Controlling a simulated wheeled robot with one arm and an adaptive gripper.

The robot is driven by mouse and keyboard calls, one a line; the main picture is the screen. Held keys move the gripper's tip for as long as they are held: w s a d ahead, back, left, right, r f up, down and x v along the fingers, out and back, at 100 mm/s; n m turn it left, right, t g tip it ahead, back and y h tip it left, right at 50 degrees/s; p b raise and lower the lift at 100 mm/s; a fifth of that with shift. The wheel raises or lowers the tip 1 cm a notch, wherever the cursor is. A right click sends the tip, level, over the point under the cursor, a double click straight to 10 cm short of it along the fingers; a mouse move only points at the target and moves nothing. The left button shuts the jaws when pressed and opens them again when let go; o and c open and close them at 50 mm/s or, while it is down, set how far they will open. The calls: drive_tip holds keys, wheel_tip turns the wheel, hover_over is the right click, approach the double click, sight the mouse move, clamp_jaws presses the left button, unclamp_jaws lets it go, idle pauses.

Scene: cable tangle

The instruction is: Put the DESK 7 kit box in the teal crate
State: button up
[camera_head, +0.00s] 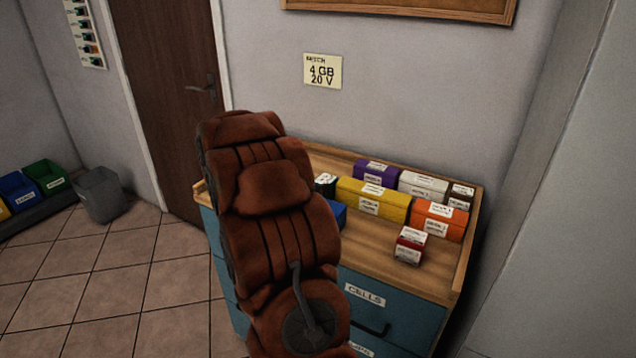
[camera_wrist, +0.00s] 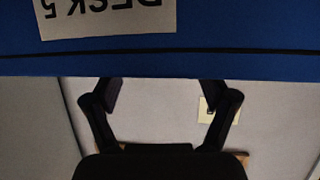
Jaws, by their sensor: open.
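My gripper (camera_wrist: 163,92) shows in the wrist view with its two dark fingers apart and nothing between them. A blue surface (camera_wrist: 230,30) fills the top of that view, close to the camera, with an upside-down label reading DESK 5. In the head view my arm hides the gripper, and a blue box (camera_head: 339,214) shows partly behind the arm on the cabinet top. The labels on the other boxes there are too small to read, so I cannot tell which is the DESK 7 kit box. I cannot make out a teal crate.
The wooden-topped cabinet (camera_head: 376,279) has teal drawers, one labelled CELLS. On it stand purple (camera_head: 377,171), yellow (camera_head: 368,194), white (camera_head: 423,183), orange (camera_head: 440,217) and red (camera_head: 410,241) boxes. Bins (camera_head: 45,174) and a grey bin (camera_head: 101,195) stand left. The tiled floor before them is clear.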

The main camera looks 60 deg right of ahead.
drive_tip(key=v, duration=0.8)
